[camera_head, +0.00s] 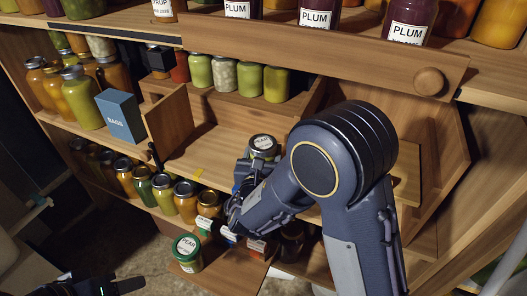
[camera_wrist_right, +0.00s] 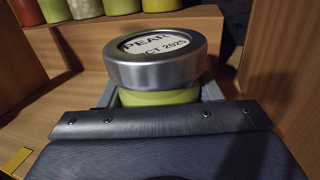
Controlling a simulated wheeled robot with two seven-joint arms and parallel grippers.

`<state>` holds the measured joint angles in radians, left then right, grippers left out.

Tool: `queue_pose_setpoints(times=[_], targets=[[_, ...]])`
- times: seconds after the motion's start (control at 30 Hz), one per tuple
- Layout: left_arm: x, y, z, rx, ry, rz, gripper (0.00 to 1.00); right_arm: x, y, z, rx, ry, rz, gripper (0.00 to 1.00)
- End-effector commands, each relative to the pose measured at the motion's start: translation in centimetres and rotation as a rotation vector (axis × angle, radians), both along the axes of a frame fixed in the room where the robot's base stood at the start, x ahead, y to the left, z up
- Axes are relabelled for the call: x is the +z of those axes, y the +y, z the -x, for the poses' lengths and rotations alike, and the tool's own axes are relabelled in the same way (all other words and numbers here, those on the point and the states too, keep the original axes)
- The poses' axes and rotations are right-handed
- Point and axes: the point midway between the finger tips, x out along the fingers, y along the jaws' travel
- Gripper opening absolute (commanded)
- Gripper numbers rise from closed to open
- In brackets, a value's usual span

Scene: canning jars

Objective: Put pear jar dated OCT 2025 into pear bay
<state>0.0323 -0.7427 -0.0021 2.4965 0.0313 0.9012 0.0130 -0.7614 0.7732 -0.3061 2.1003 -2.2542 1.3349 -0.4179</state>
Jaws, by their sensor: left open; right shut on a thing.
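The pear jar, with a silver lid reading PEAR and "CT 2025" and yellow-green contents, is in the right wrist view (camera_wrist_right: 155,62) and the head view (camera_head: 262,146). My right gripper (camera_head: 250,178) is shut on it, and the jar looks upright. It is in front of the open wooden compartment (camera_head: 225,152) in the middle shelf; I cannot tell whether its base touches the board. No label naming the pear bay is readable. A second jar marked PEAR (camera_head: 187,252), with a green-rimmed lid, stands on a low board. My left gripper (camera_head: 115,287) is open and empty at the bottom left.
Several jars (camera_head: 222,74) line the ledge behind the compartment. A wooden divider (camera_head: 170,122) and a blue BAGS box (camera_head: 121,115) stand to its left. PLUM jars (camera_head: 408,25) stand above. A row of jars (camera_head: 163,193) fills the shelf below.

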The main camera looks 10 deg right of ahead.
Motion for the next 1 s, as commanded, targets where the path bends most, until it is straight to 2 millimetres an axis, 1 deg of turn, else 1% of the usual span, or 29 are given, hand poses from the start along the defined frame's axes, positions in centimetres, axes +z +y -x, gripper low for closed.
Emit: queue_pose_setpoints(times=[0.17,0.67,0.7,0.87,1.0], targets=[[-0.02,0.0,0.0,0.0,0.0,0.0,0.5,0.05,0.02,-0.02,0.0,-0.002,0.0,0.23],[-0.7,0.0,0.0,0.0,0.0,0.0,0.5,-0.67,0.02,-0.02,0.0,-0.002,0.0,0.23],[-0.6,0.0,0.0,0.0,0.0,0.0,0.5,-0.57,0.02,-0.02,0.0,-0.002,0.0,0.64],[-0.6,0.0,0.0,0.0,0.0,0.0,0.5,-0.59,0.01,0.0,0.0,-0.001,-0.001,0.84],[-0.6,0.0,0.0,0.0,0.0,0.0,0.5,-0.62,0.01,0.0,0.0,-0.001,0.0,0.84]])
